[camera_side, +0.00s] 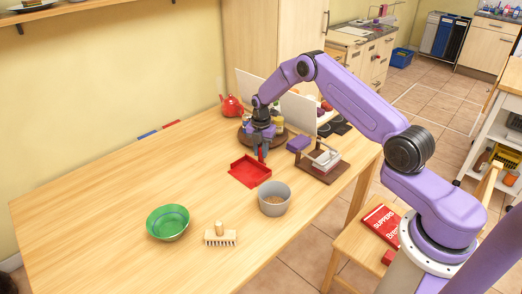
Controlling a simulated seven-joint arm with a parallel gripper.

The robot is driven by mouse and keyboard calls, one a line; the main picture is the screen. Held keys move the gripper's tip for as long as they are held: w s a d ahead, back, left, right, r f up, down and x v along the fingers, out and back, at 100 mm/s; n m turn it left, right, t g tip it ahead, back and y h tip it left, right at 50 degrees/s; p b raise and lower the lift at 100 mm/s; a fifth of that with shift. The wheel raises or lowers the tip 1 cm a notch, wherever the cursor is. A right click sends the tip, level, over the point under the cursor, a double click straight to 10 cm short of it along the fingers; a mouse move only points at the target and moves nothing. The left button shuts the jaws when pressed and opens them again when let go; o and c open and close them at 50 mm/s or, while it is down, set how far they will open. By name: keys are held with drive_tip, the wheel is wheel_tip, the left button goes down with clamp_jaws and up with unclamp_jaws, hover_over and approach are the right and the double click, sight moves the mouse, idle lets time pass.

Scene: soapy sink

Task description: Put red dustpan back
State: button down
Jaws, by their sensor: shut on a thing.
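The red dustpan (247,172) is a flat, open red tray with an upright red handle part at its right back. It is at the middle of the wooden table, and I cannot tell whether it rests on the table or hangs just above it. My gripper (261,153) points down and is shut on the dustpan's handle. The fingertips partly hide the handle.
A grey bowl with brown contents (274,201), a wooden brush (220,236) and a green bowl (168,222) stand in front. A round tray with jars (246,137) is behind the gripper, near a red teapot (231,106). A brown rack (322,171) is right. The table's left is clear.

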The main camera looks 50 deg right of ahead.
drive_tip(key=shift+f, duration=0.1)
drive_tip(key=c, duration=1)
unclamp_jaws()
